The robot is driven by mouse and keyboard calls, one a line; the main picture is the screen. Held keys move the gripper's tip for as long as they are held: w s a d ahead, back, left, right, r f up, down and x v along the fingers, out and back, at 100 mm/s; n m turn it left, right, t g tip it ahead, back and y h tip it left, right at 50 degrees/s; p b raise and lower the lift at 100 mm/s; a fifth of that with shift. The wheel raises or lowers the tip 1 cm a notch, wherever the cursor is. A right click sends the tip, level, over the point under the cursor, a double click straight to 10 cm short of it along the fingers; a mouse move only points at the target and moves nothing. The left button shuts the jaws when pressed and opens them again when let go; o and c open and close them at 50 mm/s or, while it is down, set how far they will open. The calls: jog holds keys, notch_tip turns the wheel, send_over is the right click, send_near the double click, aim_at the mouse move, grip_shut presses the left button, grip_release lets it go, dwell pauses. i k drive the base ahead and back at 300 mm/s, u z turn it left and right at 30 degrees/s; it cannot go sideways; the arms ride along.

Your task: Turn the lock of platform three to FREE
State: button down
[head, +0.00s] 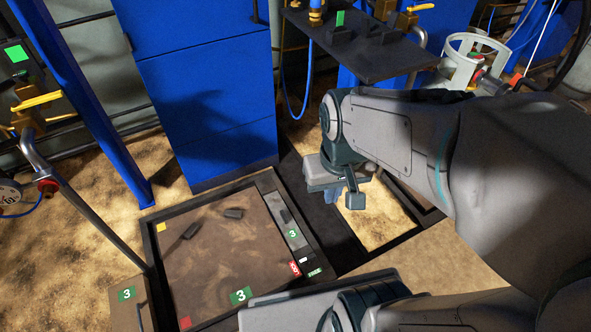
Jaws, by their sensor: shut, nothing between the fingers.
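Platform three (215,262) is a brown, scuffed plate in a dark floor frame, marked with a green "3" label. Which way the lock points is too small to tell. My gripper (353,205) is shut and empty, above and to the right of the strip, apart from it.
A dark shelf (365,48) is above my gripper. A bent grey pipe (85,200) runs down at left. A brown box (128,305) with a "3" is front left.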

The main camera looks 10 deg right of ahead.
aim_at(308, 260)
jog(key=z, duration=0.05)
jog(key=k, duration=0.5)
jog(key=z, duration=1.05)
jog(key=i, duration=0.65)
jog(key=u, duration=1.6)
jog(key=k, duration=0.35)
